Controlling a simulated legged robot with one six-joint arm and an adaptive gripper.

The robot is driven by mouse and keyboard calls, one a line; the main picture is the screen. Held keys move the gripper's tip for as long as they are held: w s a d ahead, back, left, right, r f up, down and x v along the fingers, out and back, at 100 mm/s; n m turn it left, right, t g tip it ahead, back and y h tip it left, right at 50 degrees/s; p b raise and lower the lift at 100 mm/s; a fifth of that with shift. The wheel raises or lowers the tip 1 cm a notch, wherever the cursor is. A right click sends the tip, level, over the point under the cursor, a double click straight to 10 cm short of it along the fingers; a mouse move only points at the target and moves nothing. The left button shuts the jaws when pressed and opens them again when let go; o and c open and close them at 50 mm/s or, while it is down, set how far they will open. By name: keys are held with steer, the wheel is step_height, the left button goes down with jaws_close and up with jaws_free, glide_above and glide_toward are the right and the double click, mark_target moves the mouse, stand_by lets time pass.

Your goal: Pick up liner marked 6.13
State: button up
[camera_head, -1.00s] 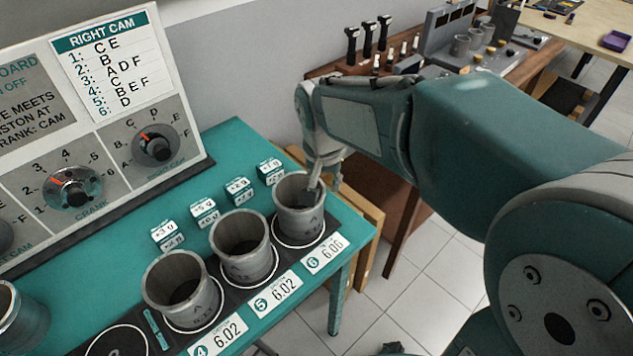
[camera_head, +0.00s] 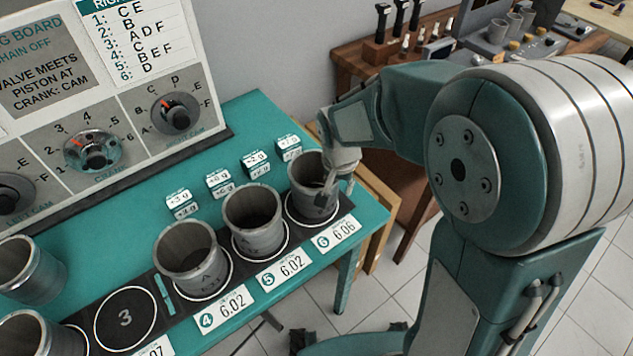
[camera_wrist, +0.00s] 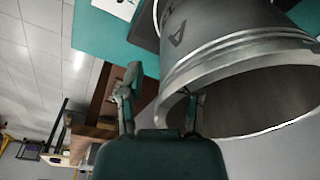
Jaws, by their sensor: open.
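Grey metal liners stand on a dark strip on the teal table. One liner (camera_head: 312,199) stands in spot 6, behind a card reading 6.06 (camera_head: 335,233); its rim fills the right of the wrist view (camera_wrist: 235,45). My gripper (camera_head: 335,180) is at this liner's right rim. In the wrist view my open gripper (camera_wrist: 162,98) has one finger outside the wall and one at the mouth; contact is unclear. Liners in spots 5 (camera_head: 256,232) and 4 (camera_head: 195,270) have cards reading 6.02. No card reading 6.13 shows.
Spot 3 (camera_head: 125,318) is empty; its card is cut off, ending in 07. Two more liners are at left (camera_head: 35,280). Small weight-marked blocks (camera_head: 220,182) sit behind the row. A dial board (camera_head: 95,110) stands at the back. A brown bench (camera_head: 350,62) is beyond.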

steer(key=shift+a+f, duration=0.1)
steer(key=shift+f, duration=0.35)
steer(key=shift+a+f, duration=0.1)
steer(key=shift+a, duration=0.1)
steer(key=shift+d, duration=0.15)
jaws_close()
